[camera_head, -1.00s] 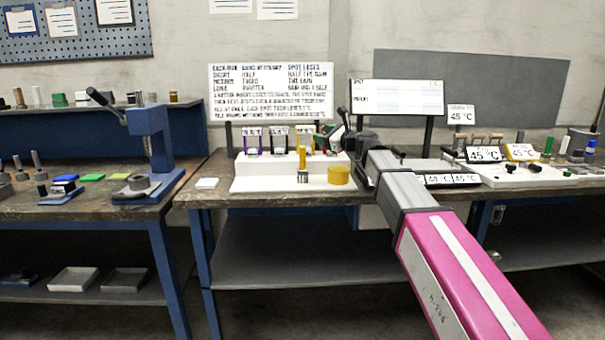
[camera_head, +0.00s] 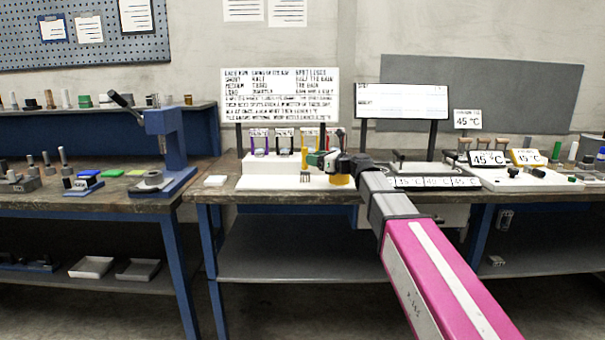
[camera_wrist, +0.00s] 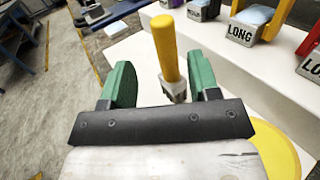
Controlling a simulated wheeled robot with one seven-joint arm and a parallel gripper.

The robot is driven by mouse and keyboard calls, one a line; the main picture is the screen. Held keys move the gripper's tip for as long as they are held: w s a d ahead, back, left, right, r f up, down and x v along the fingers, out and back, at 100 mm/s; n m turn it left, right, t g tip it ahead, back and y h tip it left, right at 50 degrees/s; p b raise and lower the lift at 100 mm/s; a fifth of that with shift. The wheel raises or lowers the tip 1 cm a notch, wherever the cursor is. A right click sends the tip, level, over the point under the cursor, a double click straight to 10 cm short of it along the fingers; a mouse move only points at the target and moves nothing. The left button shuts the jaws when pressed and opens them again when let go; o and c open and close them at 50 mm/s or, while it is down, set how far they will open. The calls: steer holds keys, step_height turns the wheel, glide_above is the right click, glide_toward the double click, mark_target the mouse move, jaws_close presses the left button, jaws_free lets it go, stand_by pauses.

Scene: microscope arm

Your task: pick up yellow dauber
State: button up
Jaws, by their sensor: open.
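The yellow dauber (camera_wrist: 166,48) stands upright in the wrist view, with a yellow handle and a grey metal foot. My gripper (camera_wrist: 158,80) is open, its green fingers to the left and right of the dauber's handle. I cannot tell whether either finger touches it. In the head view my gripper (camera_head: 318,160) is low over the white stand, and it hides part of the dauber, whose metal foot (camera_head: 305,178) shows below.
A round yellow pad (camera_wrist: 280,150) lies beside the dauber, partly under my gripper. Behind is a raised white step (camera_wrist: 230,60) with labelled metal blocks, one reading LONG (camera_wrist: 243,32). A text board (camera_head: 280,95) stands behind. A white square (camera_head: 215,181) lies left on the bench.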

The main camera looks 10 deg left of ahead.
steer(key=x, duration=0.7)
steer(key=shift+w+r, duration=0.1)
steer(key=shift+w, duration=0.3)
steer(key=c, duration=1)
